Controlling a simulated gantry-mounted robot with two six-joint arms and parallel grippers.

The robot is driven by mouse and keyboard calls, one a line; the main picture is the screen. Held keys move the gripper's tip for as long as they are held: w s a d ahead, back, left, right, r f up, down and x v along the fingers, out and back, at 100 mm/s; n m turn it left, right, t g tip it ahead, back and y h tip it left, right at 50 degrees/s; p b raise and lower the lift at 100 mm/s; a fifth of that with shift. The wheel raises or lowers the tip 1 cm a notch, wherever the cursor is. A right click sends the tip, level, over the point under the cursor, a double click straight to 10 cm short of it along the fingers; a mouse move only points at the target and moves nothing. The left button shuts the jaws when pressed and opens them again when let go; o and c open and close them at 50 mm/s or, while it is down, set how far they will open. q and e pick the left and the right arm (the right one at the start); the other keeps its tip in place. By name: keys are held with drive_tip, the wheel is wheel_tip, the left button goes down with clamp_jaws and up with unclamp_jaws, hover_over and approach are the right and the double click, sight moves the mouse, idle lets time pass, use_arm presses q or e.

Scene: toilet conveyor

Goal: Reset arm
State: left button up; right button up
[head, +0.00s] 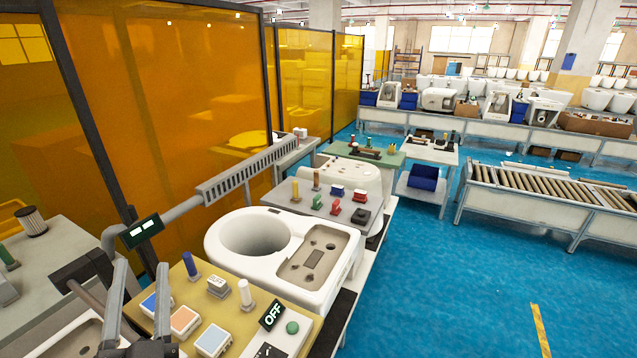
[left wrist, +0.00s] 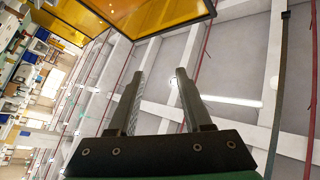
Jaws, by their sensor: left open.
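My left gripper (head: 142,264) is at the lower left of the head view, with its two grey fingers pointing up and spread apart. It is empty and shows in front of the left part of a yellow panel (head: 236,312). In the left wrist view the same gripper (left wrist: 158,72) has a clear gap between its fingers. My right gripper is not in view.
The yellow panel carries coloured switches, knobs and an OFF sign (head: 272,315). A white toilet body (head: 222,238) stands behind it. Amber screens (head: 190,110) line the left side. A roller conveyor (head: 545,195) stands at the right.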

use_arm(q)
drive_tip(key=s+d+r+n+t+h, duration=0.1)
drive_tip(key=s+d+r+t+h, duration=0.2)
drive_tip(key=r, duration=0.5)
drive_tip(key=s+d+r+t+h, duration=0.2)
drive_tip(key=s+r+h, duration=0.1)
drive_tip(key=r+h, duration=0.3)
drive_tip(key=s+d+r+n+t+h, duration=0.1)
drive_tip(key=s+d+r+t+h, duration=0.15)
drive_tip(key=r, duration=0.65)
wheel_tip(320, 180, up, 31)
drive_tip(key=p, duration=3.2)
wheel_tip(320, 180, down, 31)
drive_tip(key=b, duration=3.1)
drive_tip(key=shift+w+f+b, duration=0.15)
drive_tip(key=shift+w+b, duration=0.05)
drive_tip(key=shift+b, duration=0.15)
drive_tip(key=shift+c, duration=0.3)
